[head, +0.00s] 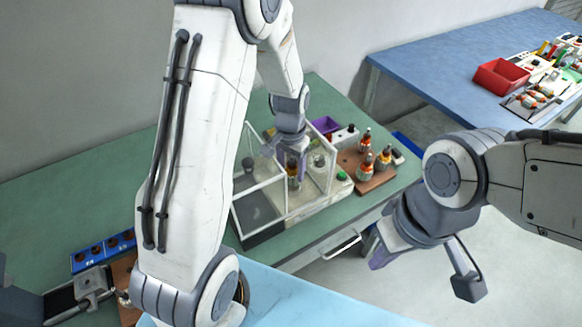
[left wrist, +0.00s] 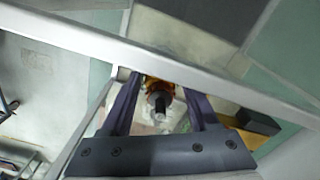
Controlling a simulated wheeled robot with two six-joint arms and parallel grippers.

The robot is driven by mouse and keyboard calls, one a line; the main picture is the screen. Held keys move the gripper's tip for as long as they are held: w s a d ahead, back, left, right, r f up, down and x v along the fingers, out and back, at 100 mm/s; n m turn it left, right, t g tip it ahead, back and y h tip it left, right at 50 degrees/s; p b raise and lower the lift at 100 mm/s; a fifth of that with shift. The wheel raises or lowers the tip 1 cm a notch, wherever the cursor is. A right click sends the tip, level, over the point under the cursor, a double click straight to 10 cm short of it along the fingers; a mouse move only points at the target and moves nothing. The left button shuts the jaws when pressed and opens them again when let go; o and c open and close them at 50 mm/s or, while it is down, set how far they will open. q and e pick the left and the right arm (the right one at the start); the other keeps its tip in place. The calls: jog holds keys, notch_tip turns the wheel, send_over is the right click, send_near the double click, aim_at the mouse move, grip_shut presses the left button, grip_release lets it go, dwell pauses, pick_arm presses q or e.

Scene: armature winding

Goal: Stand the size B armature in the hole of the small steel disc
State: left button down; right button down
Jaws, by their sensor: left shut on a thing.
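My left gripper (head: 292,174) reaches down inside a white-framed guard box and is shut on an armature (head: 293,182) with a copper-orange winding and a dark shaft. The armature is roughly upright, low over the pale base of the box. In the left wrist view, the armature (left wrist: 158,94) sits between the two purple fingers (left wrist: 162,112), its shaft end toward the camera. I cannot make out the small steel disc, nor what is under the armature. My right gripper (head: 400,258) hangs empty over the floor at right; its finger opening is unclear.
The guard frame (head: 331,170) surrounds my left gripper closely. Several armatures stand on a brown board (head: 376,184) to the right, near a purple bin (head: 325,125). A blue holed block (head: 88,262) is at lower left. A red bin (head: 500,75) stands on the far blue table.

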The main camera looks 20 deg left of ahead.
dwell(0.3)
pick_arm(q)
jog(key=shift+c, duration=0.3)
grip_release()
jog(key=shift+r+p, duration=2.1)
jog(key=shift+r, duration=0.25)
jog(key=shift+f, duration=0.1)
